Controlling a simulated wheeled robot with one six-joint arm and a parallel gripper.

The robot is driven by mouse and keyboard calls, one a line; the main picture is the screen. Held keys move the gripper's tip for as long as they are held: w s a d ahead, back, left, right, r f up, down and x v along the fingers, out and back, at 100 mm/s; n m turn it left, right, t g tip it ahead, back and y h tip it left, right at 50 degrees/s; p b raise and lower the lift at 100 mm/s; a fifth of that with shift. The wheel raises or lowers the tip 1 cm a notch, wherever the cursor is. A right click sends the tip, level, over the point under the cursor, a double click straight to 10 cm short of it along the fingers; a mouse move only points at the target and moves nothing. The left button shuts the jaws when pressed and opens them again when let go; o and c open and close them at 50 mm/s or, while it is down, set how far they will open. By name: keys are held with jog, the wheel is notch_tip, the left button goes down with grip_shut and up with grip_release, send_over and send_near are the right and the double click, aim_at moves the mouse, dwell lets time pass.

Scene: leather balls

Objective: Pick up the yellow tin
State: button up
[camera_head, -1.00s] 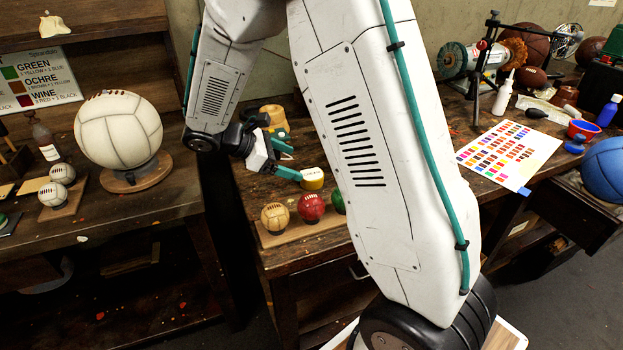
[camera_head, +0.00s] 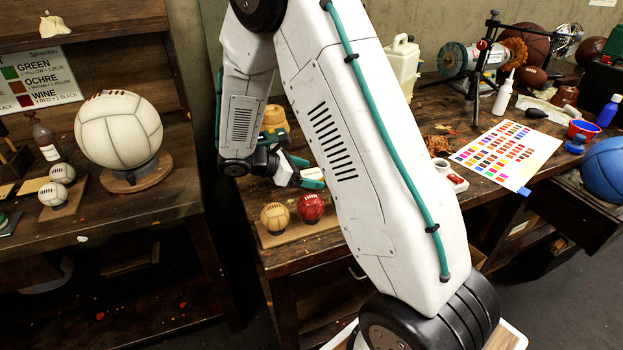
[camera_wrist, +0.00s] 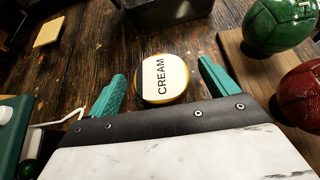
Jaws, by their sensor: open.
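The yellow tin (camera_wrist: 163,78) is round, with a yellow rim and a pale lid marked CREAM. It stands on the dark wooden bench in the wrist view. My gripper (camera_wrist: 161,72) is open, its green fingers on either side of the tin. Gaps show between the fingers and the tin, and its near edge lies close to the dark edge of my gripper. In the head view my gripper (camera_head: 308,176) is low over the bench, partly behind my arm, and I cannot make out the tin there.
A green ball (camera_wrist: 281,22) and a dark red ball (camera_wrist: 304,90) sit on a wooden board (camera_wrist: 236,52) to the right. A small tan block (camera_wrist: 48,31) lies at the far left, with bare bench between.

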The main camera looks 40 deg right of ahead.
jog(key=c, duration=1.1)
jog(key=shift+c, duration=0.2)
